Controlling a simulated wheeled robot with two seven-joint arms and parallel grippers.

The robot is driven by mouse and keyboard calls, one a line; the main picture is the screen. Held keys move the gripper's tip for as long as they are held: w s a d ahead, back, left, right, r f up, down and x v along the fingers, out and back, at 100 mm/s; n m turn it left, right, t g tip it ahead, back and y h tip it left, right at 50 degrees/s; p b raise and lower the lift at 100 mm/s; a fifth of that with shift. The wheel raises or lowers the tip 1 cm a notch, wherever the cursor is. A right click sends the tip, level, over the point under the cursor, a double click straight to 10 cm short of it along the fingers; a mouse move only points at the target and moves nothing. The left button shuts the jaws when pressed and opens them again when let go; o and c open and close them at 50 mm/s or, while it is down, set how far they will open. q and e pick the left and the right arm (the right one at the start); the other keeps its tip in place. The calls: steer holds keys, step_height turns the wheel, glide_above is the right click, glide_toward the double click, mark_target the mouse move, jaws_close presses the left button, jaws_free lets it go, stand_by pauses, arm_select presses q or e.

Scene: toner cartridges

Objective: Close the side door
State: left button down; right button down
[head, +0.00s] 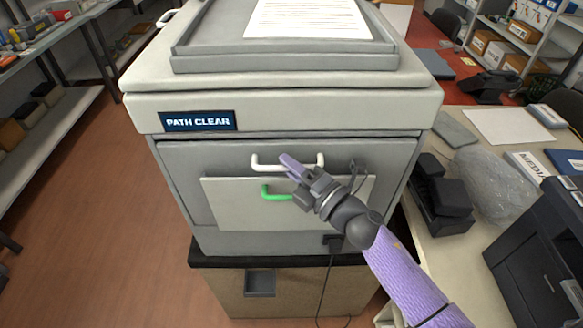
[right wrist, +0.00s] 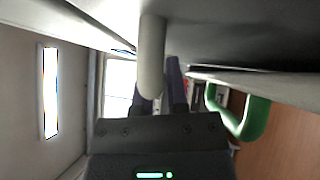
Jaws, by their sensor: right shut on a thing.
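The printer (head: 138,107) stands ahead of me, with a grey side door (head: 185,165) on the face towards me. A white bar handle (head: 258,161) sits near the door's top and a green handle (head: 268,191) lies below it on a paler panel (head: 235,217). My right gripper (head: 290,168) reaches in from the lower right and is shut on the white handle, hiding part of it. In the right wrist view the white handle (right wrist: 151,60) runs between the fingers, and the green handle (right wrist: 255,118) is to the right. My left gripper is not in view. The frames do not clearly show whether the door stands ajar.
A "PATH CLEAR" label (head: 197,121) is above the door. The printer stands on a wooden cabinet (head: 230,290) with a black top, and a cable (head: 326,280) hangs in front. A cluttered desk (head: 455,250) is close at right. Floor (head: 95,210) is clear at left.

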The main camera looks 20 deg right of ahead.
steer(key=shift+w+d+r, duration=0.2)
steer(key=shift+w, duration=0.4)
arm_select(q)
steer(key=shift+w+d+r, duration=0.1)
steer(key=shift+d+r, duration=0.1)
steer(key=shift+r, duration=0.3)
arm_select(e)
steer(key=shift+f, duration=0.1)
steer(key=c, duration=0.7)
jaws_free()
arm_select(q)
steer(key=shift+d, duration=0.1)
arm_select(e)
steer(key=shift+o, duration=0.2)
